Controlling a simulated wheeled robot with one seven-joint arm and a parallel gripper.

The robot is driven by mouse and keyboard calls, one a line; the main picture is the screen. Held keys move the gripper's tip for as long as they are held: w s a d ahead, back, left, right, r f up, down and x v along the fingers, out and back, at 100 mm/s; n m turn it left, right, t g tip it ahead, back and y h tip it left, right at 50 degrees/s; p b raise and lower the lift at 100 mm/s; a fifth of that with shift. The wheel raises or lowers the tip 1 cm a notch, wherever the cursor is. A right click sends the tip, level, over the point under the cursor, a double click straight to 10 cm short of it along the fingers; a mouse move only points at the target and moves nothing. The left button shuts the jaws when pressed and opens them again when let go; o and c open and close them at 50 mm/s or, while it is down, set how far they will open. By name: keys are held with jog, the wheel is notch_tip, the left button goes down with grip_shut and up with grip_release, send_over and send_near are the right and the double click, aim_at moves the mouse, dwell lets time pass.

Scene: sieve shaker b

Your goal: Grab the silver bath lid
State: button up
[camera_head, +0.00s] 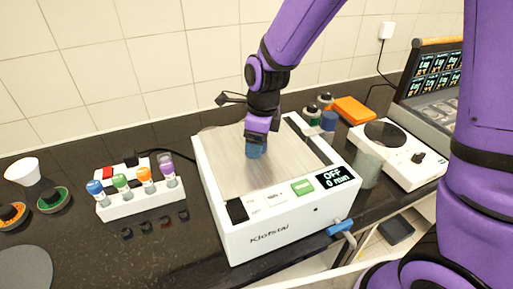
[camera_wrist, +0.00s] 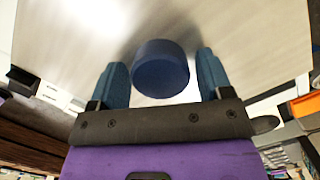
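The silver bath lid (camera_head: 225,172) lies flat on top of the white bath (camera_head: 285,235). In the wrist view the lid (camera_wrist: 235,30) fills most of the background. Its round blue knob (camera_wrist: 160,68) stands up between my fingertips. My gripper (camera_head: 257,148) is above the middle of the lid, pointing down. In the wrist view the blue fingers of my gripper (camera_wrist: 162,76) are apart on either side of the knob, with a narrow gap showing at the right finger. In the head view my gripper mostly hides the knob.
A white rack (camera_head: 140,203) with several coloured-cap tubes stands left of the bath. Right of it are a grey cylinder (camera_head: 369,170), a white hotplate (camera_head: 415,160) and an orange box (camera_head: 353,109). The bath's display (camera_head: 335,178) reads OFF, 0 min. A tiled wall rises behind.

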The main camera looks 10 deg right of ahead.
jog(key=c, duration=0.9)
jog(key=shift+c, duration=0.2)
jog(key=shift+r, duration=0.15)
